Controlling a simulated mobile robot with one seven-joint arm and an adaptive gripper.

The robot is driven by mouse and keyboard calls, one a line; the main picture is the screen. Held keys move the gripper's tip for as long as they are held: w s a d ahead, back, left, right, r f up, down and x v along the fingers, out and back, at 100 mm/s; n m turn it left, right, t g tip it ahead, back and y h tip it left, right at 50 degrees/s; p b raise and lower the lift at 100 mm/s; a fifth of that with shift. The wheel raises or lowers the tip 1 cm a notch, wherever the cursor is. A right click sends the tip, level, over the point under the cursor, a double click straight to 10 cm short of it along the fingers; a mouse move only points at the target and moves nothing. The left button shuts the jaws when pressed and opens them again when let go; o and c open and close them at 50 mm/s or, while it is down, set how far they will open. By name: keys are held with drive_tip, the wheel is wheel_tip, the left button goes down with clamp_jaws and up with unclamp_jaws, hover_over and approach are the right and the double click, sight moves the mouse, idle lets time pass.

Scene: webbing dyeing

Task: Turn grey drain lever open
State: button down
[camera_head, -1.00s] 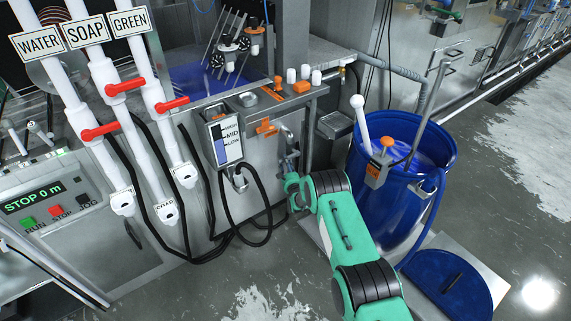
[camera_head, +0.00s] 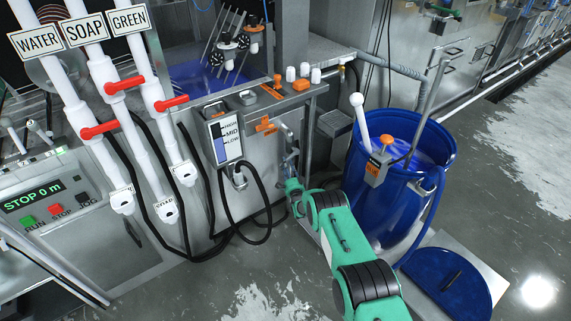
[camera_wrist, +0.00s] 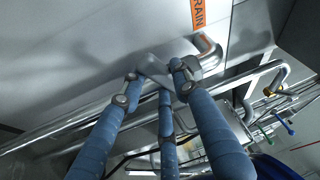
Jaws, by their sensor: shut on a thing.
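The grey drain lever (camera_wrist: 154,68) is a metal handle on a bent metal pipe (camera_wrist: 209,50) coming out of the tank's pale front panel, below an orange label reading "RAIN" (camera_wrist: 198,14) in the wrist view. My gripper (camera_wrist: 153,80) has its blue fingers closed around the lever, with fingertips on both sides of it. Part of the lever is hidden by the fingers. In the head view my gripper (camera_head: 289,158) is at the drain fitting low on the tank front, under the orange label (camera_head: 265,124). The lever itself is too small to make out there.
A blue barrel (camera_head: 400,195) with a white-handled stirrer and hose stands right of my arm. White pipes with red valves (camera_head: 98,129) stand further left. Metal rails (camera_wrist: 60,133) run behind the fingers.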

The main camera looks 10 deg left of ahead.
drive_tip(key=shift+w+d+f+n+t+y, duration=0.1)
drive_tip(key=shift+w+d+f+n+y, duration=0.35)
drive_tip(key=shift+n, duration=0.65)
drive_tip(key=shift+w+d+f+n+t+y, duration=0.1)
drive_tip(key=shift+w+d+f+n+y, duration=0.2)
drive_tip(key=shift+f+n, duration=0.6)
drive_tip(key=shift+w+d+f+n+t+y, duration=0.1)
drive_tip(key=shift+w+d+f+n+y, duration=0.35)
drive_tip(key=shift+n, duration=0.85)
drive_tip(key=shift+r+n+y, duration=0.1)
drive_tip(key=shift+n+y, duration=0.2)
drive_tip(key=shift+y, duration=0.1)
drive_tip(key=shift+a, duration=0.1)
drive_tip(key=c, duration=1.3)
unclamp_jaws()
drive_tip(key=shift+s+d, duration=0.2)
drive_tip(key=shift+s, duration=0.15)
drive_tip(key=shift+v, duration=5.65)
